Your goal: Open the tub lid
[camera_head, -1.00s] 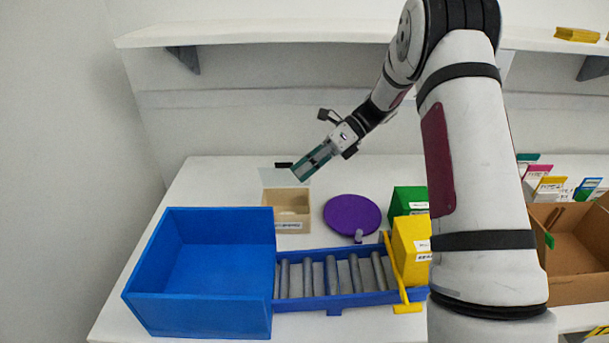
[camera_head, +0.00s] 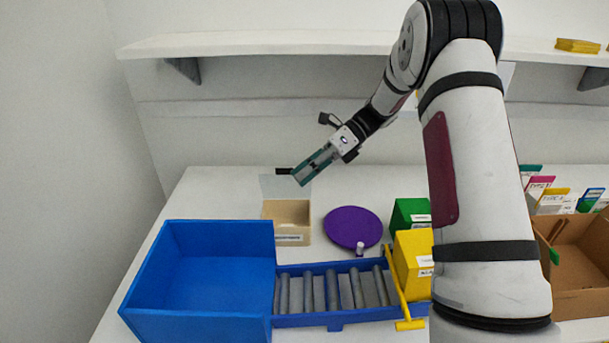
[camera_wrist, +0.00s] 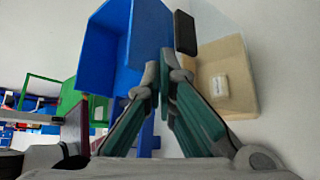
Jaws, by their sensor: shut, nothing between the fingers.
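The tub (camera_head: 290,238) is a small beige open-topped box with a white label, behind the blue conveyor. Its pale, see-through lid (camera_head: 271,187) stands raised at the tub's back edge, with a black handle (camera_head: 284,171) on top. The tub's inside shows from above. My gripper (camera_head: 300,181) is shut and empty, above the tub and in front of the lid; contact with the lid cannot be told. In the wrist view the shut fingertips (camera_wrist: 165,75) are beside the black handle (camera_wrist: 185,33), with the tub (camera_wrist: 235,68) to the right.
A large blue bin (camera_head: 200,275) stands front left, joined to a roller conveyor (camera_head: 333,292). A purple disc (camera_head: 353,226) lies right of the tub. Green (camera_head: 408,214) and yellow (camera_head: 411,257) boxes stand right. A cardboard box (camera_head: 580,250) is far right. A shelf (camera_head: 260,43) runs above.

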